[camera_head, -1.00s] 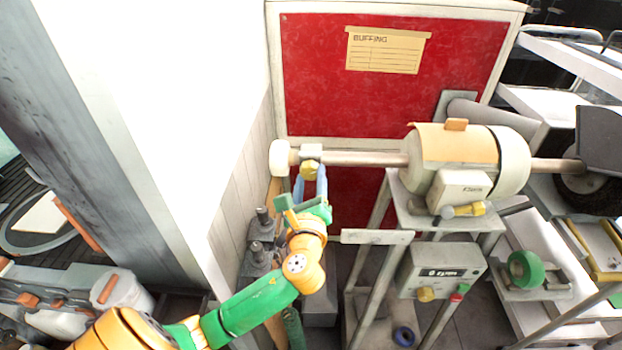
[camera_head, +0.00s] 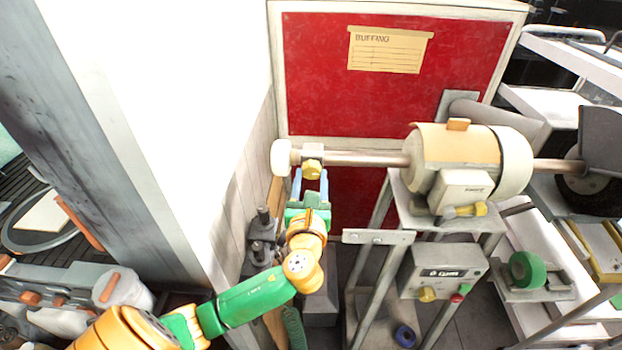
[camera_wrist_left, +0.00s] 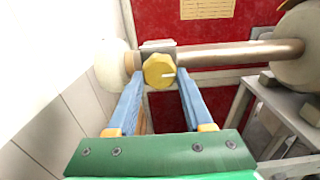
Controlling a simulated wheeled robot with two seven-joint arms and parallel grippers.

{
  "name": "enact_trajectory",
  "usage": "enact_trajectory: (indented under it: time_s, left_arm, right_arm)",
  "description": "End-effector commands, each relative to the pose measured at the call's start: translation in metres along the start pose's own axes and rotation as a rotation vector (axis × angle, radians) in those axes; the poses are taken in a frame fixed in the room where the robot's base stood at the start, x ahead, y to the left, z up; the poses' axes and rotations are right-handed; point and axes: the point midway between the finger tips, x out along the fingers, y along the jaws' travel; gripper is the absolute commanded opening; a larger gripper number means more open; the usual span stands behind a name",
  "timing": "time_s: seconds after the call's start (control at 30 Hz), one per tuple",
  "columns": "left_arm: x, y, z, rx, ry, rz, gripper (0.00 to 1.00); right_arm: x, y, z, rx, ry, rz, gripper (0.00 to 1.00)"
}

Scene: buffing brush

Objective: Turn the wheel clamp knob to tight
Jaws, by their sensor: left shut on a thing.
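The yellow wheel clamp knob (camera_head: 312,169) sits on the front of a grey clamp block (camera_head: 312,150) on the motor's shaft, next to the white buffing wheel (camera_head: 281,157). The exact contact spots are hard to see. My right gripper is not in view.
The buffing motor (camera_head: 455,152) stands on a grey stand to the right, with a control box (camera_head: 440,270) below. A red panel (camera_head: 390,100) is behind the shaft. A white wall (camera_head: 190,120) stands close on the left. Grey bottles (camera_head: 262,235) stand below.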

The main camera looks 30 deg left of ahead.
Motion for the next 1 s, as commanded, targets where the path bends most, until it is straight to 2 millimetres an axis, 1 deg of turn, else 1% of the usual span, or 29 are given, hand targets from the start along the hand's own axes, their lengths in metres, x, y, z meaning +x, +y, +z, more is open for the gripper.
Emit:
enact_trajectory:
  time_s: [0.4, 0.43, 0.53, 0.83, 0.87, 0.93, 1.0]
  left_arm:
    - [0.0, 0.0, 0.001, 0.008, -0.004, 0.001, 0.0]
    - [0.0, 0.0, 0.001, 0.008, -0.004, 0.001, 0.54]
    - [0.0, 0.0, 0.001, 0.008, -0.003, 0.001, 0.81]
    - [-0.002, 0.0, 0.0, 0.007, -0.001, 0.0, 0.81]
    - [-0.004, 0.0, -0.001, 0.007, 0.0, 0.0, 0.81]
    - [-0.017, -0.001, -0.003, 0.005, 0.0, -0.003, 0.81]
    - [-0.033, -0.001, -0.004, 0.005, 0.002, -0.003, 0.81]
  right_arm:
    - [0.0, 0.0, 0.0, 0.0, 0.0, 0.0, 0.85]
    - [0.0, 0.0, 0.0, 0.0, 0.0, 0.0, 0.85]
    - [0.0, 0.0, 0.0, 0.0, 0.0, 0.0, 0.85]
    - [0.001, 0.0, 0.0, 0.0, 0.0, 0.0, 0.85]
    - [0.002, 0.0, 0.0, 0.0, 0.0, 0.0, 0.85]
    - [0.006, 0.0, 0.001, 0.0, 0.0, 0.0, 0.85]
    - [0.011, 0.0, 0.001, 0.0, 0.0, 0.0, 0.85]
